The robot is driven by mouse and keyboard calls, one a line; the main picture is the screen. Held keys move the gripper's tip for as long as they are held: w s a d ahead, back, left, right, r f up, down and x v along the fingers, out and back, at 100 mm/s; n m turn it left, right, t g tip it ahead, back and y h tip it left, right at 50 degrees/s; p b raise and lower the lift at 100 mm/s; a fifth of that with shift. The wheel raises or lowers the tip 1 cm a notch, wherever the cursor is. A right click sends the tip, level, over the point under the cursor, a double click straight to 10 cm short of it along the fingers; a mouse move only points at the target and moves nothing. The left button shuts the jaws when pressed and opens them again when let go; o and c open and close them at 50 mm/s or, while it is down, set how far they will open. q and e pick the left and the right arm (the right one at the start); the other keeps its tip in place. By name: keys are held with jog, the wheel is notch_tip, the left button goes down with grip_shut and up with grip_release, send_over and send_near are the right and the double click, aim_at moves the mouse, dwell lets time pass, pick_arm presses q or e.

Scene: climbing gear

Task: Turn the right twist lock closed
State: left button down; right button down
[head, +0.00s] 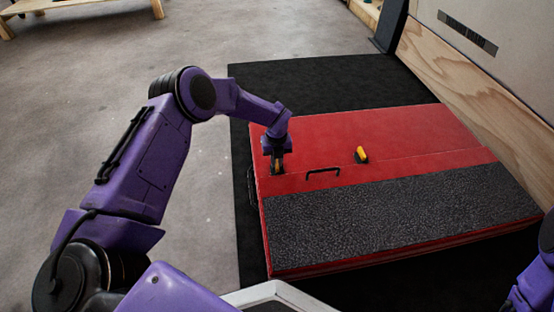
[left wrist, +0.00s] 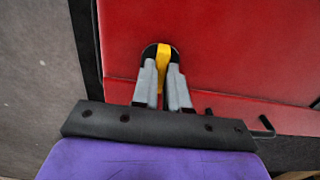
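A red case (head: 400,130) lies flat with two yellow-handled twist locks on its top. The twist lock on the right of the head view (head: 361,155) stands clear, its yellow handle slanted, with no gripper near it. My left gripper (head: 277,165) points down at the twist lock on the left. In the left wrist view that lock's yellow handle (left wrist: 163,54) on its dark round base sits between my left gripper's fingertips (left wrist: 162,68). The fingers seem closed against the handle's sides, partly hiding it. My right arm shows only at the lower right edge; its gripper is not seen.
A black carry handle (head: 323,171) rises from the case between the locks and also shows in the left wrist view (left wrist: 265,127). A dark grey textured strip (head: 390,218) covers the front. The case lies on a black mat (head: 300,80), near a wooden-based wall (head: 480,85).

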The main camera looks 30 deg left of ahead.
pick_arm(q)
jog(key=shift+m, duration=0.3)
pick_arm(e)
jog(key=shift+s+r, duration=0.1)
pick_arm(q)
jog(key=m+p, duration=0.1)
jog(key=m, duration=0.2)
jog(key=shift+r+m, duration=0.1)
jog(key=shift+m, duration=0.2)
jog(key=m, duration=0.5)
jog(key=shift+p, duration=0.3)
jog(key=m, duration=0.4)
jog(key=shift+w+m, duration=0.1)
jog(key=shift+m, duration=2.2)
pick_arm(e)
jog(key=shift+s+a+r+g+y, duration=0.4)
jog(key=shift+s+a+r+g, duration=0.5)
jog(key=shift+s+a+r, duration=0.25)
pick_arm(q)
jog(key=shift+a, duration=0.1)
pick_arm(e)
jog(key=shift+s+d, duration=0.1)
pick_arm(q)
jog(key=c, duration=1.1)
grip_release()
jog(key=shift+c, duration=0.2)
